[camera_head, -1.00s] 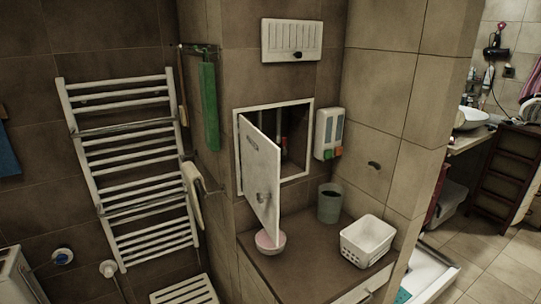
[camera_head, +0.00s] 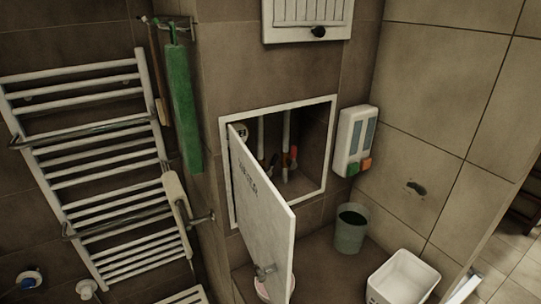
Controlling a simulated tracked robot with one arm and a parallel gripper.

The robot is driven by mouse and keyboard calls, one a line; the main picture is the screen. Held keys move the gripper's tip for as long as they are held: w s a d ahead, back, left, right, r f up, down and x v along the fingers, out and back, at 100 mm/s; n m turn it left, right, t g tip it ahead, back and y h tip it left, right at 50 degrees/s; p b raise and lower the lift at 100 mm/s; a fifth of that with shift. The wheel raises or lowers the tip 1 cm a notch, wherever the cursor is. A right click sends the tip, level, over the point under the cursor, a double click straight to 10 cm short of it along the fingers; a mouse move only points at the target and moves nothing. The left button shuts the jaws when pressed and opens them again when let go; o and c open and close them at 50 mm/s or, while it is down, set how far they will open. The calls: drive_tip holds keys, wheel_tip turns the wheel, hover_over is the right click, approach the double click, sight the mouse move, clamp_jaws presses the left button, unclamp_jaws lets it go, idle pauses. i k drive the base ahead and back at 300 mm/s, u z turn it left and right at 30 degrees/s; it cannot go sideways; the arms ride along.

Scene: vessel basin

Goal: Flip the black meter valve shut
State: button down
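An open wall cabinet (camera_head: 329,150) with a white frame holds two upright pale pipes (camera_head: 286,130). Its white door (camera_head: 262,205) is swung open toward me and covers the cabinet's lower left part. A small dark shape (camera_head: 273,161) sits between the pipes; it may be the black meter valve, but it is too small and dim to tell its position. A red handle (camera_head: 293,153) shows on the right pipe. My gripper is not in view.
A towel radiator (camera_head: 90,165) and a hanging green towel (camera_head: 184,105) are left of the cabinet. A soap dispenser (camera_head: 355,141) is on its right.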

sight(274, 161)
drive_tip(key=u, duration=0.05)
drive_tip(key=i, duration=0.1)
drive_tip(key=z, duration=0.05)
drive_tip(key=k, duration=1.35)
drive_tip(key=z, duration=0.35)
drive_tip(key=i, duration=0.55)
drive_tip(key=z, duration=0.45)
drive_tip(key=i, duration=1.4)
drive_tip(key=u, duration=0.65)
